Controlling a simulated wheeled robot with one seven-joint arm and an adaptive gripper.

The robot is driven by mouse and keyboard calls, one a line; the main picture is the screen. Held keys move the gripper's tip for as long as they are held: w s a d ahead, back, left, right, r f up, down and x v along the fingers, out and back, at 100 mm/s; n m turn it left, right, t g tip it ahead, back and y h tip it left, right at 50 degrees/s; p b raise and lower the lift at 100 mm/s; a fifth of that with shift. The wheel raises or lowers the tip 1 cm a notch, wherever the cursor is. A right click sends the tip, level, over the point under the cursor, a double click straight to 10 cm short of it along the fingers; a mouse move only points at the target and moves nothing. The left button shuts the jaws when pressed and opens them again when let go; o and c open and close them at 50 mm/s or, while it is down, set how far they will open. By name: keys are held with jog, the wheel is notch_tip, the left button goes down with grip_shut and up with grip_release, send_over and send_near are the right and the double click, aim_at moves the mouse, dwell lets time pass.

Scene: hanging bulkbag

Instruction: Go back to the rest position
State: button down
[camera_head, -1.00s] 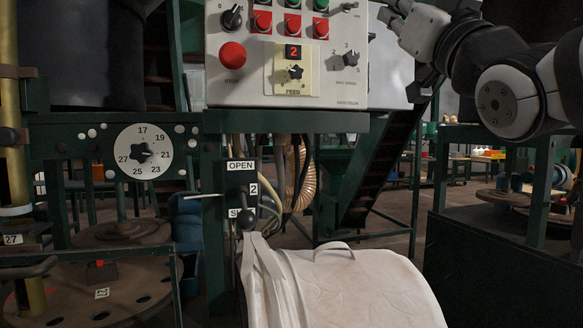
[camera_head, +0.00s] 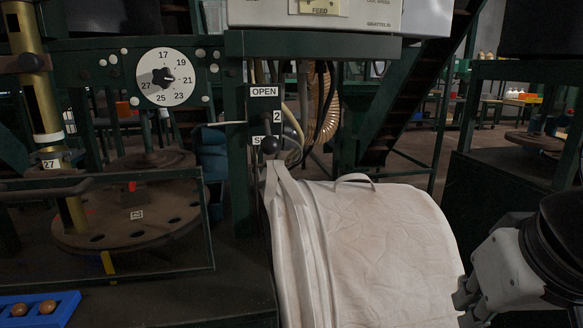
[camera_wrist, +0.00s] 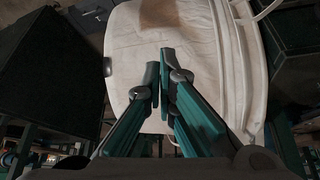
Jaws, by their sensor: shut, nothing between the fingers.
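My gripper (camera_wrist: 161,78) shows in the wrist view with its two dark, teal-sided fingers brought together at the tips and nothing between them. Beyond the fingertips is the pale bulk bag (camera_wrist: 135,50), with a brownish patch near its top edge; I cannot tell the gap between fingers and bag. In the head view the bag (camera_head: 385,235) hangs at lower centre, with straps and a loop on top. My arm is at the lower right of that view, just right of the bag, and the fingers cannot be made out clearly there.
A control panel (camera_head: 420,14) is at the top, cut off. A numbered dial (camera_head: 166,77), a round turntable plate (camera_head: 120,220) and a blue tray (camera_head: 38,312) are at left.

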jog(key=s+a+f+g, duration=0.2)
jog(key=s+f+g, duration=0.3)
jog(key=s, duration=0.7)
notch_tip(320, 180, up, 32)
jog(key=n+t+p, duration=0.1)
jog(key=t+p, duration=0.2)
jog(key=p, duration=2.7)
jog(key=shift+s+d+t, duration=0.25)
jog(key=shift+d+t, duration=0.15)
jog(key=shift+d, duration=0.05)
jog(key=c, duration=2.4)
grip_release()
